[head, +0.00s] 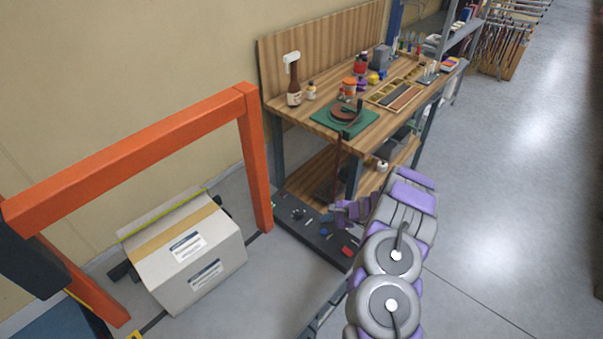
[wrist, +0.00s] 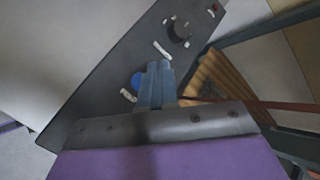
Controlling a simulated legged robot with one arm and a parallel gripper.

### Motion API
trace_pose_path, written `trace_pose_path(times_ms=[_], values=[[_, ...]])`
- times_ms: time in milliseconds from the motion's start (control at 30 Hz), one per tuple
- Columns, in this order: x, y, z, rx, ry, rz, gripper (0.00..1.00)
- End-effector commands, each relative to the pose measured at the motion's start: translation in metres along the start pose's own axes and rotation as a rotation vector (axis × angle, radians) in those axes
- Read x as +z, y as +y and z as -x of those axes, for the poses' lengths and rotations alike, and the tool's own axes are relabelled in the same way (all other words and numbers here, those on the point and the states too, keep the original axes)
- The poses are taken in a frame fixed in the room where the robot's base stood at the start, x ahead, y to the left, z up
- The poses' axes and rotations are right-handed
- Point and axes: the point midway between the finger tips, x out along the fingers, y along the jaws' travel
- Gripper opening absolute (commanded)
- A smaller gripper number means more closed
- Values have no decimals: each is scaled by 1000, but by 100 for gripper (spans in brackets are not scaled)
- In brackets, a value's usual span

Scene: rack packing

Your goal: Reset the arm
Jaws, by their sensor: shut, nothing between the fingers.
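My arm reaches forward from the bottom of the head view, with purple and grey links. My gripper (head: 338,211) is low, in front of the workbench, over or beside a dark control panel (head: 289,214). In the wrist view the two blue-grey fingers of my gripper (wrist: 158,68) are together, with nothing between them. Behind them in that view is the panel (wrist: 105,85) with a black knob, a blue button and white labels. The fingers partly hide the blue button. I cannot tell whether they touch the panel.
A wooden workbench (head: 322,127) with bottles, jars and a green mat (head: 338,118) stands behind my gripper. An orange frame (head: 257,165) stands to the left, with a cardboard box (head: 212,262) beneath its crossbar. Open floor (head: 510,190) lies to the right.

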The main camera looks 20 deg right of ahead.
Motion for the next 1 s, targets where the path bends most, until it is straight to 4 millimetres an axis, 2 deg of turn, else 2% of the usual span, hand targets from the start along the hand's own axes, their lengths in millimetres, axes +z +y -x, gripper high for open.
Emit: trace_pose_path(times_ms=[167, 267, 367, 667, 800, 1000], values=[[3, -2, 1, 1, -4, 6, 0], [19, -9, 4, 5, -24, 32, 0], [48, -19, 10, 18, -60, 83, 0], [159, -40, 43, 87, -192, 290, 0], [206, -39, 62, 130, -245, 387, 0], [264, -29, 93, 196, -302, 528, 0]])
